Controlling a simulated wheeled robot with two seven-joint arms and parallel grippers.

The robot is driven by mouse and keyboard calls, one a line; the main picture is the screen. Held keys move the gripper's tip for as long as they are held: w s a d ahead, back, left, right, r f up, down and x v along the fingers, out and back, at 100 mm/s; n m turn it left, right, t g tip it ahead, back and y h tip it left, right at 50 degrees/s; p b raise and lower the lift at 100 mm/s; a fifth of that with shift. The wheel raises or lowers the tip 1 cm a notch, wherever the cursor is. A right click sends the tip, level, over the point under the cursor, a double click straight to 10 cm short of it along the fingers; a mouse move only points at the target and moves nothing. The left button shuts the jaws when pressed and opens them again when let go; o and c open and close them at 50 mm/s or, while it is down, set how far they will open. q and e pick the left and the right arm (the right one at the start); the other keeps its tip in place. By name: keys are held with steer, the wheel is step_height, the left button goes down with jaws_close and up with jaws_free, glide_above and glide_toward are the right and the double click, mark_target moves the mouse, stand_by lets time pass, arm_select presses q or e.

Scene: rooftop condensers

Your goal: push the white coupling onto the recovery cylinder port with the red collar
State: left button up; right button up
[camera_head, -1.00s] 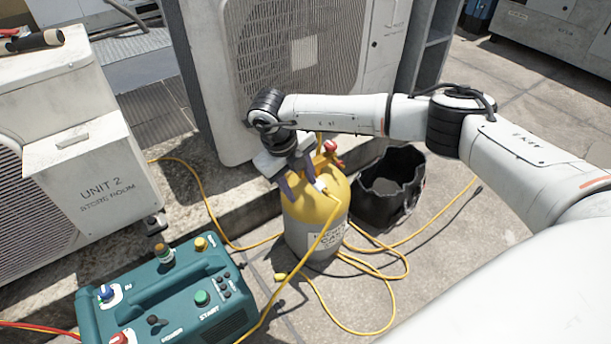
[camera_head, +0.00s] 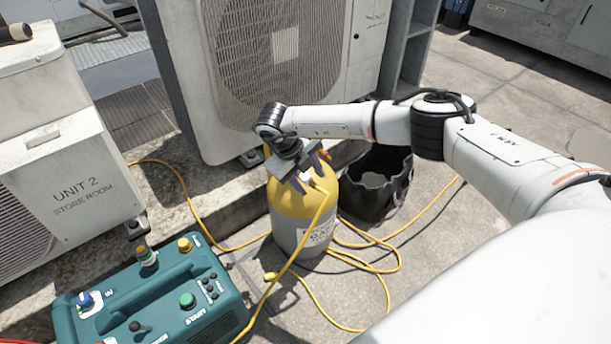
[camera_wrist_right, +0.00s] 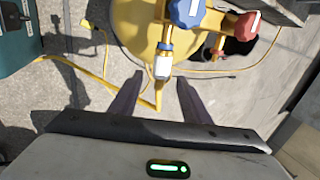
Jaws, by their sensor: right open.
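The white coupling (camera_wrist_right: 162,67) sits at the end of the yellow hose, in line with a blue-collared port (camera_wrist_right: 165,46) under the blue handwheel (camera_wrist_right: 186,11). They look touching; I cannot tell how firmly it is seated. The red-handwheel valve (camera_wrist_right: 244,25) and its port (camera_wrist_right: 218,46) are to its right. The yellow and grey recovery cylinder (camera_head: 291,206) stands upright. My right gripper (camera_head: 311,181) is open at its top; in the right wrist view its fingertips (camera_wrist_right: 160,78) are either side of the coupling, just short of it. No red collar shows clearly. My left gripper is out of view.
A teal recovery machine (camera_head: 150,310) is at front left. A black bucket (camera_head: 372,192) stands close right of the cylinder. Yellow hose (camera_head: 372,243) loops over the ground. A condenser (camera_head: 365,60) stands behind, and the Unit 2 box (camera_head: 75,190) is at left.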

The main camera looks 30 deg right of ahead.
jaws_close()
stand_by(0.4)
steer(key=shift+s+p, duration=0.25)
steer(key=shift+p, duration=0.05)
stand_by(0.3)
steer(key=shift+s+d+p, duration=0.15)
steer(key=shift+s+p, duration=0.95)
steer(key=shift+p, duration=0.15)
steer(key=shift+s+d+p, duration=0.15)
steer(key=shift+s+p, duration=0.9)
steer(key=shift+p, duration=0.2)
